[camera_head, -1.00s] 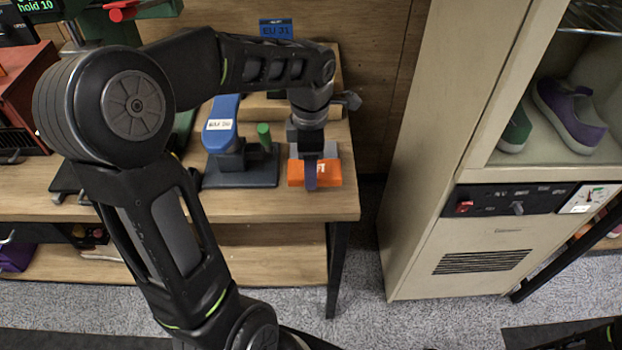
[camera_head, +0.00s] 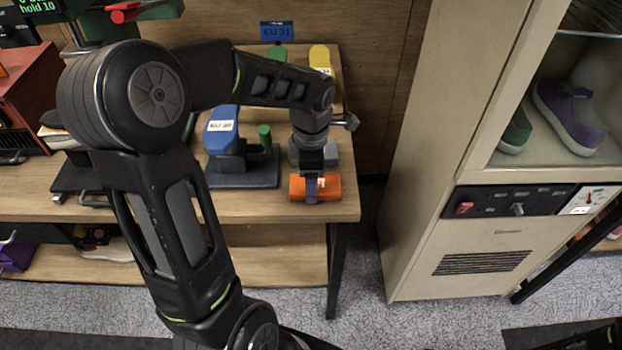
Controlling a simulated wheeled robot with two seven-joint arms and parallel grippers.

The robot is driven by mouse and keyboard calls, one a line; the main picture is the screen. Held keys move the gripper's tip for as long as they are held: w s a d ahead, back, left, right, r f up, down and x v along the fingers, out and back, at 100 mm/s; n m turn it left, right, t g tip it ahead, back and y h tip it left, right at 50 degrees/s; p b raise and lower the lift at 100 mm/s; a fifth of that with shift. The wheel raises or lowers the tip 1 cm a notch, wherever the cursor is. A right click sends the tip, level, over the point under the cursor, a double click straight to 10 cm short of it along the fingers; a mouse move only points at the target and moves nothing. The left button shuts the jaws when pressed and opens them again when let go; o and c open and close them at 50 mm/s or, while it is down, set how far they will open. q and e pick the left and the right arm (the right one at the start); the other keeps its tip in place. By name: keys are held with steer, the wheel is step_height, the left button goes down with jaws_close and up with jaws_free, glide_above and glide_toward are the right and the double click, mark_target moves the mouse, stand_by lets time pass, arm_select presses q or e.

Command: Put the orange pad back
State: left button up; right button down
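The orange pad (camera_head: 331,187) is at the right front of the wooden bench top (camera_head: 240,206), just in front of a grey block (camera_head: 331,155). My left gripper (camera_head: 313,187) reaches down over the pad from above. One dark finger lies across the pad's front face, and the gripper appears shut on it. The far finger is hidden behind the pad. Whether the pad touches the bench top is hard to tell. My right gripper is out of view.
A dark stand with a blue shoe form (camera_head: 221,130) and a green peg (camera_head: 265,136) stands left of the pad. A yellow form (camera_head: 320,57) is behind my arm. A beige cabinet (camera_head: 455,240) with shoes stands right, across a gap.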

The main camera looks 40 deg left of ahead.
arm_select(q)
steer(key=shift+f, duration=0.2)
steer(key=o, duration=1.6)
steer(key=shift+r, duration=0.1)
step_height(320, 180, up, 12)
steer(key=shift+r, duration=0.15)
